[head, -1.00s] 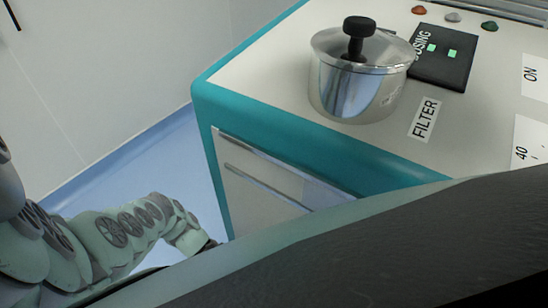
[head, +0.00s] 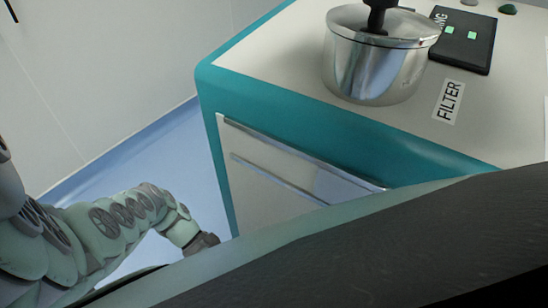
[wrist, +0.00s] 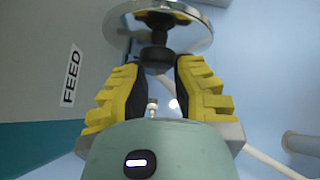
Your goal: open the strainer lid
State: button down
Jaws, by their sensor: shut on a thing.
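In the head view a shiny metal pot (head: 375,68) stands on the white machine top beside the FILTER label. Its metal lid (head: 350,22) is on it, with a black knob (head: 376,18) cut off by the top edge. In the wrist view my gripper (wrist: 158,62) has its yellow fingers with dark pads closed around a black knob (wrist: 157,52). This knob is under a round metal disc (wrist: 195,38), which looks like a lid. I cannot tell whether it is the same lid as in the head view, where my gripper does not show by the pot.
The machine has a white top and a teal edge (head: 300,108), with metal handle bars (head: 300,150) on its front. A black panel (head: 463,40) with green squares is right of the pot. A FEED label (wrist: 71,76) shows in the wrist view. Blue floor (head: 170,160) lies left of the machine.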

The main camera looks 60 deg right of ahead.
jog(key=shift+d, duration=0.1)
jog(key=c, duration=1.1)
grip_release()
jog(key=shift+s, duration=0.1)
jog(key=o, duration=0.3)
jog(key=shift+s+d, duration=0.1)
jog(key=shift+d, duration=0.1)
jog(key=shift+o, duration=0.7)
jog(key=shift+a, duration=0.15)
jog(key=v, duration=1.2)
